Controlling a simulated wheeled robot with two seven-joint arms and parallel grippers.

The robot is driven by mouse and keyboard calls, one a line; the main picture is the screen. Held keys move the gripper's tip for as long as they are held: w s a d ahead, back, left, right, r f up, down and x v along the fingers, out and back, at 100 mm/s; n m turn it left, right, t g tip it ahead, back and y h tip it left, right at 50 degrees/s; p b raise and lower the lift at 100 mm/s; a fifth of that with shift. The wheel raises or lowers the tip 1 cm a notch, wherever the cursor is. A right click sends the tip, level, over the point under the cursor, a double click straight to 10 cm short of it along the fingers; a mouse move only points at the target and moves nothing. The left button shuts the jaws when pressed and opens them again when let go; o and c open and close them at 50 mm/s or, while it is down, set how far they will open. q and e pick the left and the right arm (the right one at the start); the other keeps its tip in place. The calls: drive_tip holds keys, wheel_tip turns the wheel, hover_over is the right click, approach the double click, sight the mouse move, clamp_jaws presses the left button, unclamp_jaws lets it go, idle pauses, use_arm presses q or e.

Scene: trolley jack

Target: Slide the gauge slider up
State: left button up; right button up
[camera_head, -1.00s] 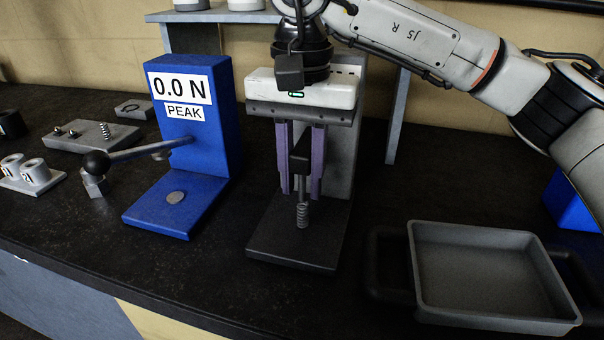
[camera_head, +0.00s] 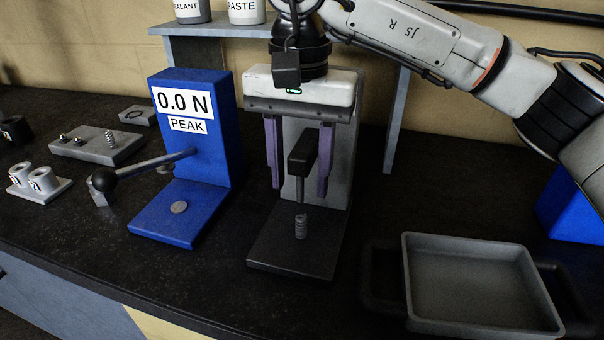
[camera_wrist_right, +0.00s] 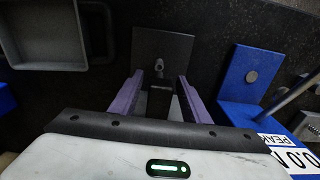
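The gauge slider (camera_head: 302,152) is a dark block on a thin upright rod in front of a grey stand (camera_head: 341,150). A small spring (camera_head: 300,227) sits around the rod's foot, below the slider. My right gripper (camera_head: 298,190) points down with purple fingers, one on each side of the slider. The fingers are apart, with a visible gap to the block in the head view. In the right wrist view, the slider (camera_wrist_right: 160,104) shows dark between the open fingers (camera_wrist_right: 158,99), partly hidden by the gripper body. My left gripper is not in view.
A blue force gauge (camera_head: 213,140) reading 0.0 N stands to the left, with a ball-ended lever (camera_head: 145,165) in front. A grey tray (camera_head: 480,242) lies to the right. A shelf (camera_head: 215,30) with containers stands behind. Bare bench lies between stand and tray.

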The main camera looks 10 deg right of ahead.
drive_tip(key=shift+f, duration=0.15)
wheel_tip(320, 180, up, 10)
drive_tip(key=shift+r+p, duration=0.2)
drive_tip(key=shift+p, duration=0.2)
